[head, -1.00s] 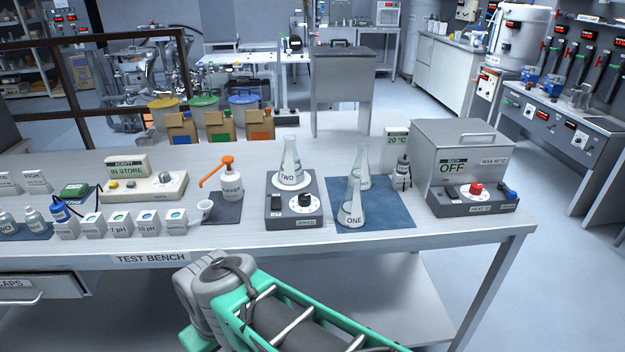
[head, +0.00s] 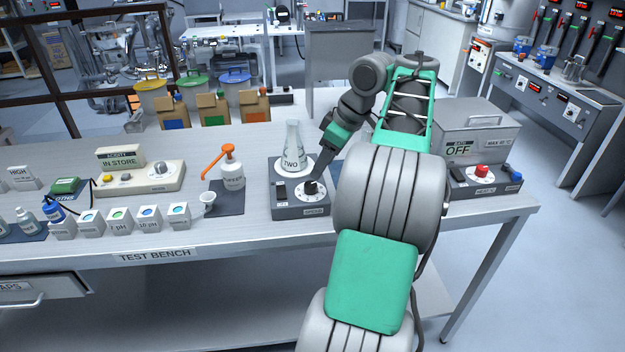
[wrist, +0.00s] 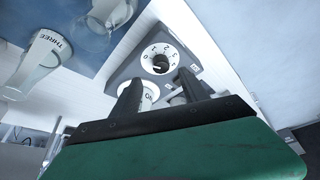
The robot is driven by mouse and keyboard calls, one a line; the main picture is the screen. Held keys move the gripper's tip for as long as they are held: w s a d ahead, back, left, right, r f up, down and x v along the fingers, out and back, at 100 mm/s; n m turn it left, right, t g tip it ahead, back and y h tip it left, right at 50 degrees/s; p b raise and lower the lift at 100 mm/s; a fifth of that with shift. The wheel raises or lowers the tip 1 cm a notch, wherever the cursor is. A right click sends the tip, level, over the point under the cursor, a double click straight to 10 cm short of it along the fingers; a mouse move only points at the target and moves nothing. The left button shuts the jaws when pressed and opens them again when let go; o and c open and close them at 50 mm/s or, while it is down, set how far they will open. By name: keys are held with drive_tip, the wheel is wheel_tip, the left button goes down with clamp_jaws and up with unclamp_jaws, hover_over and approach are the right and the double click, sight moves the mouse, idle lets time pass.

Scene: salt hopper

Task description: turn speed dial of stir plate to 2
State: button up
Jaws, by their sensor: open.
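The stir plate (head: 288,212) is a dark grey box on the bench, with flask TWO (head: 293,150) standing on its round top. Its speed dial (head: 310,188) has a black knob on a white numbered disc; the disc also shows in the wrist view (wrist: 147,55), with the knob (wrist: 160,63) at its middle. My gripper (head: 318,181) reaches down from the right, its tips close by the knob. In the wrist view its two dark fingers (wrist: 158,82) are apart, pointing towards the dial, with nothing held between them. Whether a finger touches the knob I cannot tell.
My arm hides the bench right of the stir plate in the head view. Flask THREE (wrist: 38,62) stands on the blue mat (wrist: 85,20) in the wrist view. A dispenser bottle (head: 232,172) stands left of the plate, and a water bath (head: 480,135) stands right.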

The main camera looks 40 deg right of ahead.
sight(311, 184)
drive_tip(key=b+x, duration=0.4)
drive_tip(key=x, duration=0.3)
drive_tip(key=shift+w+a+f, duration=0.1)
drive_tip(key=shift+w+a, duration=0.05)
clamp_jaws()
